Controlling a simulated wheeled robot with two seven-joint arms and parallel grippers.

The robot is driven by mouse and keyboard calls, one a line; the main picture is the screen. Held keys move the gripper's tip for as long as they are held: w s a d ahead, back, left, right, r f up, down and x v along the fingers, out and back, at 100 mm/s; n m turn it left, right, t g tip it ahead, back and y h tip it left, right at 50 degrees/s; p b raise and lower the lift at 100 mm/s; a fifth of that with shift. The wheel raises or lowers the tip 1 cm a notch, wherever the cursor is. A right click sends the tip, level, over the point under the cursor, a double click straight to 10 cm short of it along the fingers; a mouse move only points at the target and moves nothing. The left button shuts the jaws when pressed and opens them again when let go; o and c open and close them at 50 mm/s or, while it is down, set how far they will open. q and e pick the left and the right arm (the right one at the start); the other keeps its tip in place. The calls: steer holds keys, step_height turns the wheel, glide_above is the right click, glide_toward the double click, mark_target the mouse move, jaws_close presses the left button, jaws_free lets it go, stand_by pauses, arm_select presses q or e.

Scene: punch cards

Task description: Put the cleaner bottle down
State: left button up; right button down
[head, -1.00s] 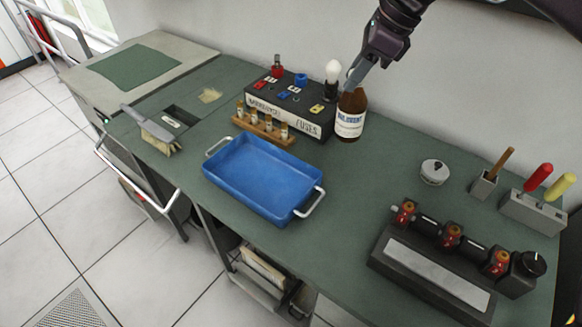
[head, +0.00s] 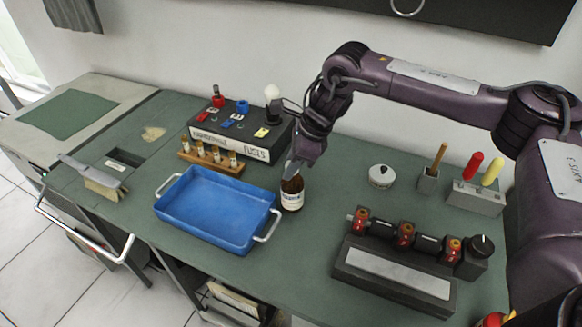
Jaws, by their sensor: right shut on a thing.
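The cleaner bottle (head: 291,197) is brown with a white label. It stands upright at the green bench top, just right of the blue tray (head: 205,233) and its right handle. My right gripper (head: 292,170) comes down from above and is shut on the bottle's neck, which the fingers partly hide. Whether the base touches the bench is hard to tell. My left gripper is not in view.
The fuse box (head: 230,146) and a wooden rack of small vials (head: 210,156) stand behind the tray. A round white-lidded tin (head: 381,176) is to the right. A dark device with red parts (head: 395,265) lies at front right. Bare bench surrounds the tin.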

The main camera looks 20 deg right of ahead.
steer(key=shift+f, duration=1.05)
steer(key=shift+f, duration=0.1)
steer(key=c, duration=1.1)
jaws_free()
steer(key=shift+c, duration=0.2)
